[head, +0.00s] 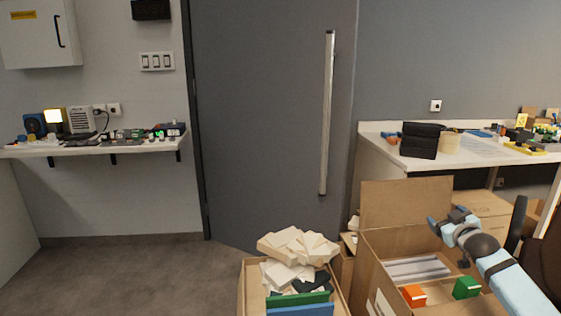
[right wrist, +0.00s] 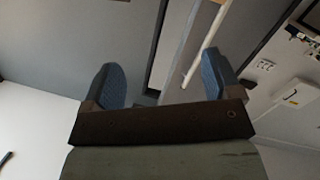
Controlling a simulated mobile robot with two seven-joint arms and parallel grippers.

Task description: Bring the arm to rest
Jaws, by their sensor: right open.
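My right arm (head: 512,277) comes in from the lower right in the head view, light blue with dark joints. My right gripper (head: 447,219) is raised above the open carton at the right and touches nothing that I can see. In the right wrist view the right gripper (right wrist: 160,88) shows two blue fingers set wide apart, with nothing between them. Beyond the fingers are the grey door and wall. My left gripper is in neither view.
An open carton (head: 366,283) below my right gripper holds an orange box (head: 414,296), a green box (head: 466,288) and grey items. A second carton (head: 252,290) with cream pieces stands left of it. A cluttered white counter (head: 380,146) is behind. Floor (head: 130,275) at the left is clear.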

